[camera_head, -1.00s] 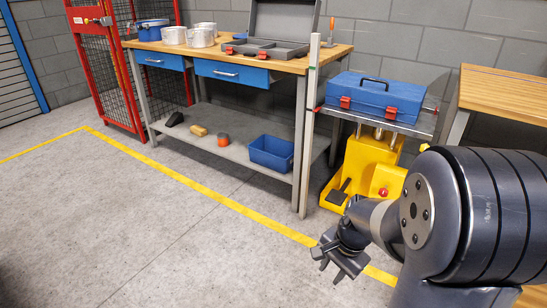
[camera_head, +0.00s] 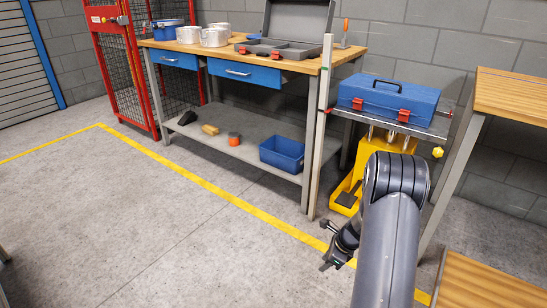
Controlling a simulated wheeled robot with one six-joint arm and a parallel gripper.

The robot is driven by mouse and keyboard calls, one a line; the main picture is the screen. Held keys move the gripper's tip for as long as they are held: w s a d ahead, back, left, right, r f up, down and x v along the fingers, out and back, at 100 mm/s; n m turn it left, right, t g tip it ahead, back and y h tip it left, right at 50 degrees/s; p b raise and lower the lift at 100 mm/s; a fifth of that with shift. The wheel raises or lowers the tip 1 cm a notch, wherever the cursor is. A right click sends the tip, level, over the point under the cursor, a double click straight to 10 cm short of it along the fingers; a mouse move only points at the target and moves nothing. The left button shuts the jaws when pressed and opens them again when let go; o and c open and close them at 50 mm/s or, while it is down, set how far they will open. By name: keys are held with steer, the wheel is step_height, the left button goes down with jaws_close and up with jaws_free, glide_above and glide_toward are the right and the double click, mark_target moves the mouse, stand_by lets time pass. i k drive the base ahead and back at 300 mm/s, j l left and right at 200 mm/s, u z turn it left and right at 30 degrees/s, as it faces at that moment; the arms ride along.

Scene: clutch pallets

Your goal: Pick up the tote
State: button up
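The tote looks to be the blue open-topped bin (camera_head: 278,161) on the lower grey shelf of the workbench, near the shelf's right end. It stands upright and its inside looks empty. My gripper (camera_head: 327,263) is low in front of the bench, to the right of the tote and nearer the camera. It is well apart from the tote and holds nothing that I can see. Its fingers show nearly edge-on, so their opening is unclear.
The lower shelf (camera_head: 222,148) also holds a brush and an orange-topped round item (camera_head: 234,138). A bench leg and grey upright post (camera_head: 321,130) stand right of the tote. A blue toolbox (camera_head: 388,99) rests on a yellow lift. The floor at left is clear.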

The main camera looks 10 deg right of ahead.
mark_target(286, 155)
steer(key=i+u, duration=0.2)
steer(key=i, duration=0.6)
steer(key=i+u, duration=0.25)
steer(key=i, duration=0.5)
steer(key=i+z, duration=0.45)
steer(key=i, duration=0.15)
steer(key=i+j+z, duration=0.1)
steer(key=i+z, duration=0.4)
steer(key=i, duration=0.1)
